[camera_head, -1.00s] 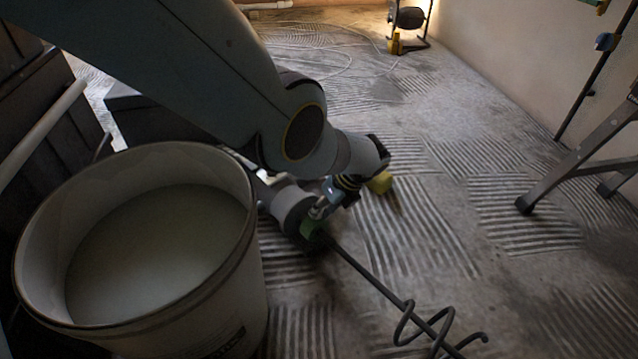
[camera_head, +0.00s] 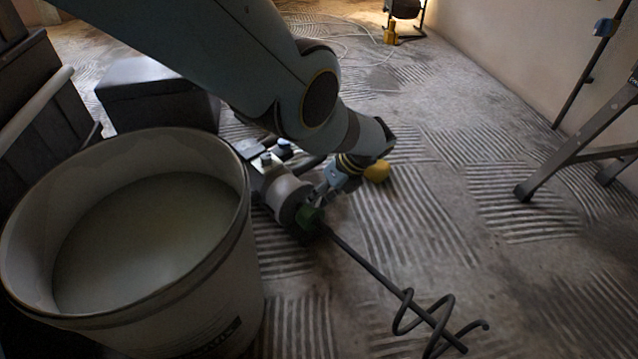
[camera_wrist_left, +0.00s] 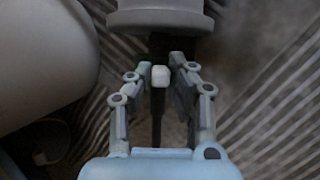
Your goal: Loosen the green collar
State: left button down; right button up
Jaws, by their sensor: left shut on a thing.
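The green collar (camera_head: 308,217) sits where the dark mixer shaft (camera_head: 365,262) meets the grey body of the mixer (camera_head: 288,198), which lies beside the bucket. The shaft runs down to the right to a spiral paddle (camera_head: 432,322). My left gripper (camera_head: 322,198) reaches down onto the collar from above. In the left wrist view my left gripper (camera_wrist_left: 160,66) has its fingers closed on either side of a small pale block (camera_wrist_left: 160,76) at the collar, just below the grey body (camera_wrist_left: 160,18). Most of the collar is hidden there. My right gripper is not in view.
A large white bucket (camera_head: 246,255) of pale liquid stands close on the left. A black box (camera_head: 160,95) stands behind it. A yellow thing (camera_head: 377,171) shows beyond my left wrist. A stepladder leg (camera_head: 575,155) stands at right. The ridged floor between is mostly clear.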

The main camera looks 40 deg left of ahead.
pick_arm(q)
jog(key=c, duration=1.2)
grip_release()
jog(key=shift+s+f, duration=0.25)
jog(key=shift+s, duration=0.15)
jog(key=shift+c, duration=0.2)
jog(key=shift+w+r, duration=0.1)
jog(key=shift+w, duration=0.1)
jog(key=shift+w+d+r, duration=0.2)
jog(key=shift+r, duration=0.15)
jog(key=v, duration=1.1)
